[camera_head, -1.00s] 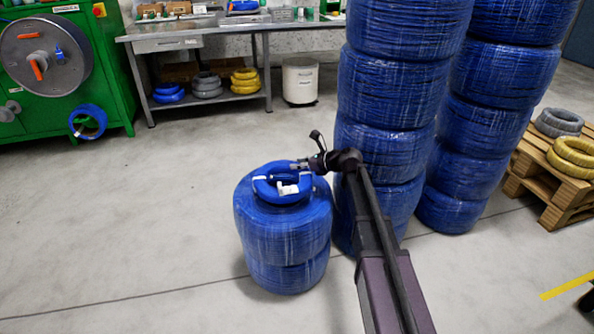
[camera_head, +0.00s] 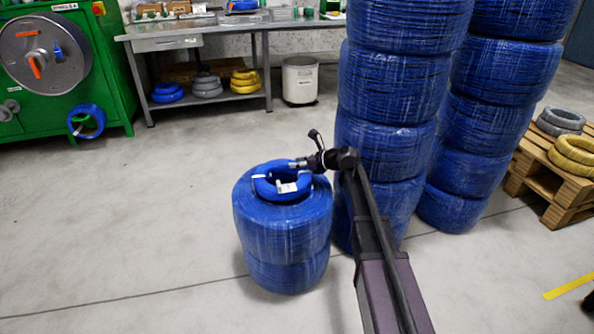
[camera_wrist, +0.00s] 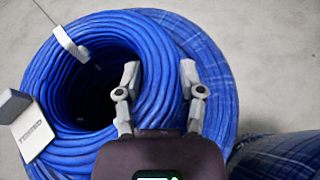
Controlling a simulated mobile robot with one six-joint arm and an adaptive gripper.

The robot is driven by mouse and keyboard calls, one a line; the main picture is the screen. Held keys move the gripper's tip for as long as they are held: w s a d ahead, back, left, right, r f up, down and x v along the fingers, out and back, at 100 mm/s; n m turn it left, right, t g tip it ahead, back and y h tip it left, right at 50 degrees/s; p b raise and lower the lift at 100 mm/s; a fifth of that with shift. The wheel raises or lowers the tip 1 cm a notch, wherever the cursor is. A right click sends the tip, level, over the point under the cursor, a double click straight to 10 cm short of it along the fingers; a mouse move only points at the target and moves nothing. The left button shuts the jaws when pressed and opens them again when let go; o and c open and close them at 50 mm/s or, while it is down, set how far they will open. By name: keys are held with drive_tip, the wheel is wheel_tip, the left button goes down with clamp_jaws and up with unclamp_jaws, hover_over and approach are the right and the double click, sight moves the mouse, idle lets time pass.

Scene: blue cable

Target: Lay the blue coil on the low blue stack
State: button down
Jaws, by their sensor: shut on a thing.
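The blue coil (camera_head: 264,186), with white ties and a white label, is over the top of the low blue stack (camera_head: 284,235). It looks flat and roughly centred there; I cannot tell whether it fully rests on the top. My gripper (camera_head: 298,164) reaches in from the right at the coil's far right side. In the wrist view my gripper (camera_wrist: 159,76) has one finger inside the coil's hole and one outside, shut on the wall of the coil (camera_wrist: 60,75). The rim of the low stack (camera_wrist: 218,72) shows beneath and around the coil.
A tall blue stack (camera_head: 385,100) stands close on the right, beside my arm, with another tall stack (camera_head: 500,80) behind it. A wooden pallet (camera_head: 545,185) with grey and yellow coils is far right. The floor on the left is clear.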

drive_tip(key=shift+f+b, duration=0.45)
drive_tip(key=shift+f, duration=0.25)
drive_tip(key=shift+c, duration=1)
unclamp_jaws()
drive_tip(key=shift+s+d+r, duration=0.15)
drive_tip(key=shift+d+r, duration=0.05)
drive_tip(key=shift+d, duration=0.05)
drive_tip(key=p+v, duration=0.4)
drive_tip(key=v, duration=0.7)
drive_tip(key=shift+s+d+p, duration=0.15)
drive_tip(key=shift+p, duration=0.2)
